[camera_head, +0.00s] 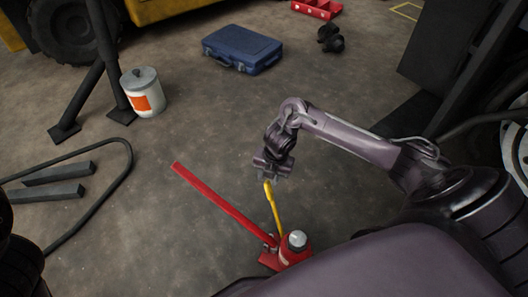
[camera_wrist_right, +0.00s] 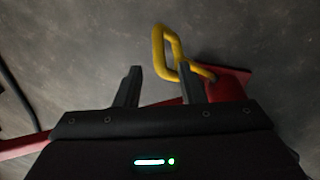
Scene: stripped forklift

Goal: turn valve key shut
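A yellow valve key (camera_head: 273,207) stands up at a tilt from a red bottle jack (camera_head: 292,250) with a grey cap, at the lower middle of the head view. In the right wrist view the key's yellow loop (camera_wrist_right: 158,52) shows just beyond the fingertips, mostly toward the right finger. My right gripper (camera_head: 270,176) is right at the key's upper end. In its wrist view the gripper (camera_wrist_right: 160,76) has its two dark fingers apart, with nothing clasped between them. I cannot tell whether a finger touches the key. My left gripper is not in view.
A long red lever (camera_head: 215,200) slants up-left from the jack, close to the key. A blue case (camera_head: 241,49), a white can (camera_head: 143,92), dark metal bars (camera_head: 50,184) and a black hose (camera_head: 125,172) lie farther off. The floor between is clear.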

